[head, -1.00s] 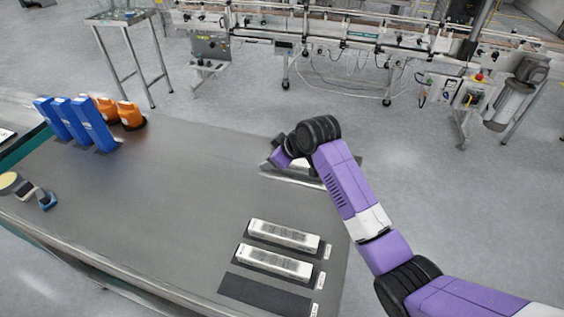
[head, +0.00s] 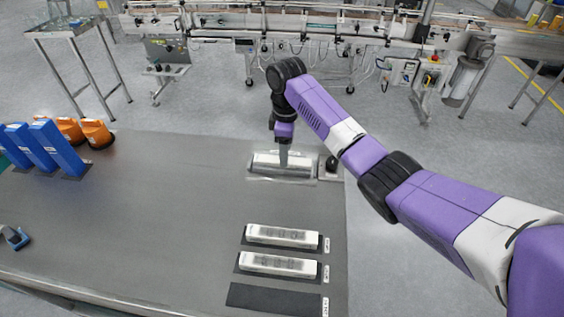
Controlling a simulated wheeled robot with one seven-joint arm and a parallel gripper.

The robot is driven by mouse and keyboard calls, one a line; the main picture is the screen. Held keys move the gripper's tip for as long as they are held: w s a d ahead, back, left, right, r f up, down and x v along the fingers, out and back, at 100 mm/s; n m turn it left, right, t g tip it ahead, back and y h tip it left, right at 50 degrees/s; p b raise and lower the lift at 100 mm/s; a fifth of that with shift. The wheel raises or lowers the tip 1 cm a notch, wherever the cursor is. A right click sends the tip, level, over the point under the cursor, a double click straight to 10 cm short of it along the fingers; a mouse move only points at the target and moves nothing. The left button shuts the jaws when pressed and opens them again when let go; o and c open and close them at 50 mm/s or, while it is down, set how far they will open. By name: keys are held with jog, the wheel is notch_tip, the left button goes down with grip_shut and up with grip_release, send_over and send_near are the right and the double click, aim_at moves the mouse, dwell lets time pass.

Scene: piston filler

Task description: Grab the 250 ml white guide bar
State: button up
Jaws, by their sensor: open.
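Two white guide bars lie on dark pads at the front right of the table in the head view, an upper one (head: 283,235) and a lower one (head: 277,264). The small labels beside the pads are too small to read, so I cannot tell which is the 250 ml. A pale, bar-like piece (head: 302,167) lies on a light plate at the table's back right. My gripper (head: 283,164) points down at the middle of this piece. It is open, and I cannot tell whether it touches the piece. My gripper partly hides the piece.
A dark pad (head: 276,298) at the front of the table (head: 150,235) is empty. Blue blocks (head: 57,148) and orange bottles (head: 97,133) stand at the left. A small dark round object (head: 332,164) sits right of the plate. The table's middle is clear.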

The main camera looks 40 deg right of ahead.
jog(key=shift+f, duration=1.45)
jog(key=c, duration=1.2)
jog(key=shift+r, duration=0.1)
grip_shut()
